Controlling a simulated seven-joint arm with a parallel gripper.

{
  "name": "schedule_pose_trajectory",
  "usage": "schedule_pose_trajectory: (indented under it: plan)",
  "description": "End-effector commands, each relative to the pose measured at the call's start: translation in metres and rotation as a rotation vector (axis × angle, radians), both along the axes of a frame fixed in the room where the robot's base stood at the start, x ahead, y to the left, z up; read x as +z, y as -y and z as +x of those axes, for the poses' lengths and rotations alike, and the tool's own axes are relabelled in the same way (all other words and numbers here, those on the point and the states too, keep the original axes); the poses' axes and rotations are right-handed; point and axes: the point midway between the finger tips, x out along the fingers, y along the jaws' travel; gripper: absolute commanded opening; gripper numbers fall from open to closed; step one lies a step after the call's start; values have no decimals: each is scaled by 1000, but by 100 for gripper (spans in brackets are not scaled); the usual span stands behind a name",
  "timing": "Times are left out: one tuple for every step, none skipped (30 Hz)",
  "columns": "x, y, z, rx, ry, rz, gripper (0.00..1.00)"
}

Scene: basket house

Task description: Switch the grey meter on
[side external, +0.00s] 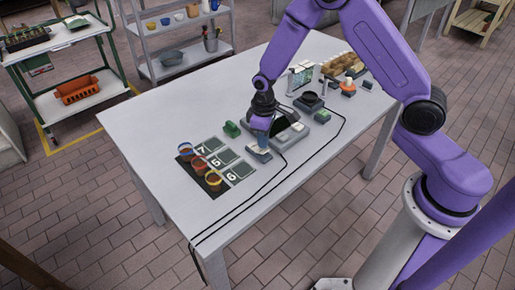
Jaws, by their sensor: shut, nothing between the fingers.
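A grey device with a dark sloped panel (287,132) stands near the middle of the table; it looks like the grey meter, but I cannot be certain. A smaller grey box (262,156) with a cable lies just in front of it to the left. My gripper (261,143) points down over this small box, at or very near its top. It is shut, with nothing seen in it. The fingertips are too small here to tell whether they touch the box. Any switch and its position cannot be made out.
A green block (232,129) lies left of my gripper. A dark board with numbered cards (223,156) and several colored cups is at the front left. A black round-topped device (311,101) stands behind right. Black cables (257,194) cross the table front, which is otherwise clear.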

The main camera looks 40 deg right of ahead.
Motion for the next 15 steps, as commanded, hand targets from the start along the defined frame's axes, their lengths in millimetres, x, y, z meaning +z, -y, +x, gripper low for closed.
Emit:
schedule_pose_trajectory:
  plan:
    - [-1,0,0,0,0,0,0]
    - [-1,0,0,0,0,0,0]
    - [-2,0,0,0,0,0,0]
    - [-2,0,0,0,0,0,0]
    - [-3,0,0,0,0,0,0]
    - [-3,0,0,0,0,0,0]
    - [-3,0,0,0,0,0,0]
    - [-4,0,0,0,0,0,0]
    - [-4,0,0,0,0,0,0]
    - [-5,0,0,0,0,0,0]
    - [-5,0,0,0,0,0,0]
    - [-5,0,0,0,0,0,0]
    - [-6,0,0,0,0,0,0]
    - [-6,0,0,0,0,0,0]
    - [-7,0,0,0,0,0,0]
